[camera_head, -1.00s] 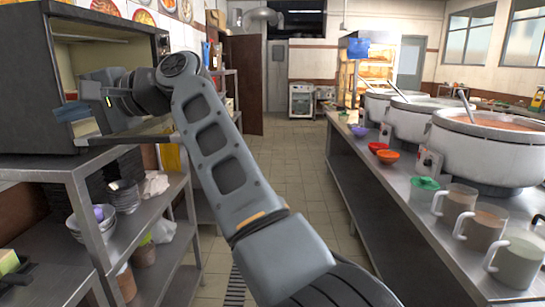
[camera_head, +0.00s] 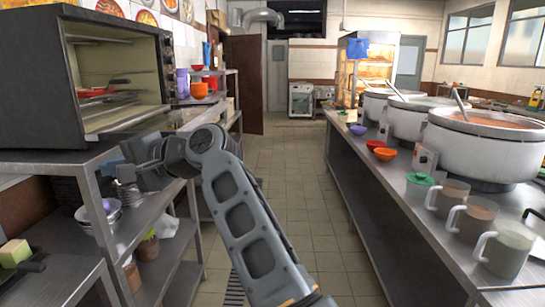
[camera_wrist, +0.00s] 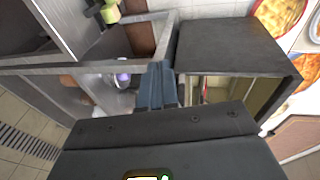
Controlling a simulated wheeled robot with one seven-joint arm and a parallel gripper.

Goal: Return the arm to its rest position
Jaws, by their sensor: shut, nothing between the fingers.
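My arm reaches up from the bottom of the head view, and my gripper (camera_head: 128,162) is at its left end, just below and in front of the oven's opening. The wrist view shows the two fingers (camera_wrist: 157,82) together, with nothing between them. The dark oven (camera_head: 30,90) stands on the steel shelf with its front open. A red thing (camera_head: 95,92) lies inside it on a rack. The oven also shows in the wrist view (camera_wrist: 225,45).
The steel shelf (camera_head: 55,162) on the left, with bowls (camera_head: 98,215) below, is close to my gripper. The right counter (camera_head: 415,205) bears large stockpots (camera_head: 485,150), several mugs (camera_head: 503,250) and small coloured bowls. The tiled aisle (camera_head: 290,180) between is clear.

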